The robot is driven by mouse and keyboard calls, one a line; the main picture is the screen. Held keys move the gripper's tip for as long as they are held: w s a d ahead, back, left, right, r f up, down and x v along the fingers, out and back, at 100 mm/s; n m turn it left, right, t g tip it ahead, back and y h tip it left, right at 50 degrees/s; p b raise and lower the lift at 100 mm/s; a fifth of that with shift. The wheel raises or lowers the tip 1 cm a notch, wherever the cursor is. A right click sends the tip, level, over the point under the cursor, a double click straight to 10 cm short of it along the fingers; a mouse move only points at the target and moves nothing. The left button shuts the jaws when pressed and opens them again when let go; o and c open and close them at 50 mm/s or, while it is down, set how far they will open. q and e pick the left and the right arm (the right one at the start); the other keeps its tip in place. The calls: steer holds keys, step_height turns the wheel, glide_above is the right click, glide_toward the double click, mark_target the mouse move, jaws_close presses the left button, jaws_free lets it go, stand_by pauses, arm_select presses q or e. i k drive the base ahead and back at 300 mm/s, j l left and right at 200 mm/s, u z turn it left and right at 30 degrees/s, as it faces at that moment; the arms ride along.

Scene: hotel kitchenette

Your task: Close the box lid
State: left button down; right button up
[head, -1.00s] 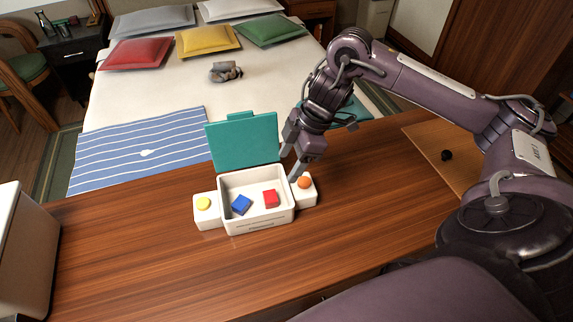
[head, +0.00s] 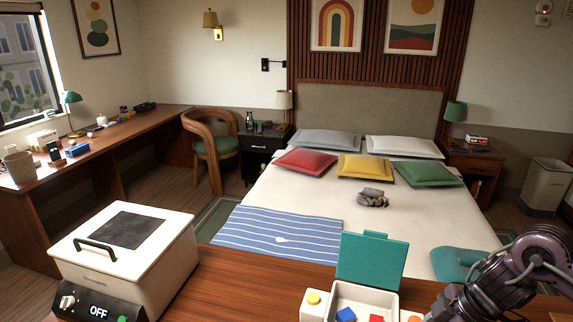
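The white box (head: 362,288) is at the bottom edge of the head view, on the wooden counter. Its teal lid (head: 371,261) stands open, raised at the back edge. A blue block (head: 346,314) and a red block (head: 376,319) lie inside; the box's lower part is cut off by the frame. My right gripper (head: 432,313) is at the bottom, just right of the box, with its fingertips cut off or hidden, so its opening cannot be told. My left gripper is not in view.
White side blocks with a yellow button (head: 313,298) and an orange button flank the box. A white appliance (head: 125,250) with a black handle and an "OFF" display stands left on the counter (head: 250,283). The bed (head: 290,191) lies behind.

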mark_target(370, 258)
steer(key=k, duration=1.1)
